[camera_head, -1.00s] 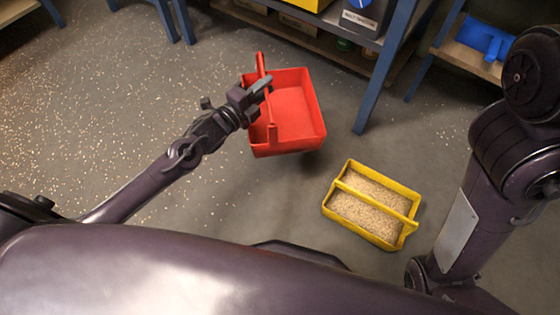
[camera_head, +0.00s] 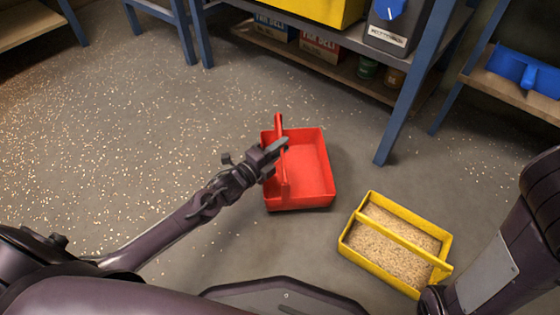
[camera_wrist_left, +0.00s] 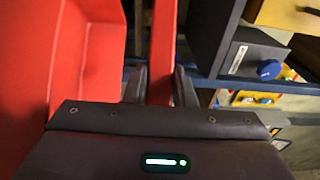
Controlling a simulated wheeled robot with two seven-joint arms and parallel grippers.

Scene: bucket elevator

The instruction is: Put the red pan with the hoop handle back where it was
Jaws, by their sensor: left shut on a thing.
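The red pan (camera_head: 312,168) with its hoop handle (camera_head: 280,125) is upright at the middle of the head view, empty inside. It is on the floor or very close above it; I cannot tell which. My left gripper (camera_head: 276,153) is shut on the hoop handle. In the left wrist view the red handle bar (camera_wrist_left: 161,60) runs between the two fingers, with the pan's red wall (camera_wrist_left: 30,70) at the left.
A yellow pan (camera_head: 360,213) filled with grain stands on the floor, right of and nearer than the red pan. A blue-legged shelf (camera_head: 405,100) with boxes stands behind. A blue object (camera_head: 525,72) lies on a bench at the right. Grain is scattered over the floor at the left.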

